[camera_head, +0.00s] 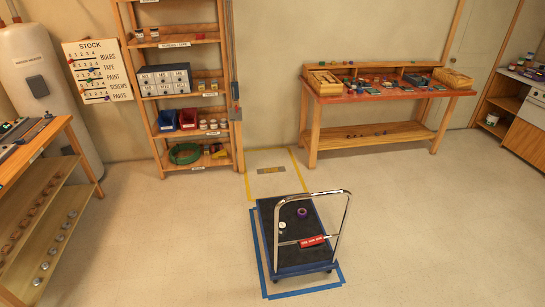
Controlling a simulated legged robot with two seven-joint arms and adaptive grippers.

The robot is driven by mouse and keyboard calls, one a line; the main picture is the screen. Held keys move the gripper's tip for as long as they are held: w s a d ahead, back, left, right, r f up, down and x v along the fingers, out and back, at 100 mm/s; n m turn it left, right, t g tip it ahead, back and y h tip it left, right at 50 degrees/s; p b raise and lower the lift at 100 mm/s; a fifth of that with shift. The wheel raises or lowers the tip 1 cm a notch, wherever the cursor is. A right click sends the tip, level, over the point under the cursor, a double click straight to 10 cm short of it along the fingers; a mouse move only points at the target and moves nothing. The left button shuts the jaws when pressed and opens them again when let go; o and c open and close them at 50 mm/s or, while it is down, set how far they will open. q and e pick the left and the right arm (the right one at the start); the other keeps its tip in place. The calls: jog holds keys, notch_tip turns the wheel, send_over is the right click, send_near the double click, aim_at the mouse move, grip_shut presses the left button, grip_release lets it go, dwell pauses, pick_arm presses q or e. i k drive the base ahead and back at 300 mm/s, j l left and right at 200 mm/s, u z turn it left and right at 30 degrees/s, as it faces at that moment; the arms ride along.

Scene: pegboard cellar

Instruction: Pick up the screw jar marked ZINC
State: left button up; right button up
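Several small jars (213,124) stand on a lower shelf of the wooden rack, right of a red bin. Two more small jars (201,86) stand one shelf higher, right of a grey drawer cabinet. Their labels are too small to read, so I cannot tell which one, if any, is marked ZINC. Neither of my grippers is in view.
The wooden rack (240,150) stands against the back wall. A platform cart (290,250) with a chrome handle, carrying a purple ring, stands inside blue floor tape. A workbench (330,98) is at the back right, another bench (45,145) at the left.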

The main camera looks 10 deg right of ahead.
aim_at(283, 226)
jog(key=i+j+z, duration=0.1)
jog(key=i+z, duration=0.3)
jog(key=i+j+z, duration=0.25)
jog(key=z, duration=0.15)
jog(key=i+j+z, duration=0.65)
jog(key=z, duration=0.2)
jog(key=i+j+z, duration=0.15)
jog(key=j+z, duration=0.25)
jog(key=j, duration=0.2)
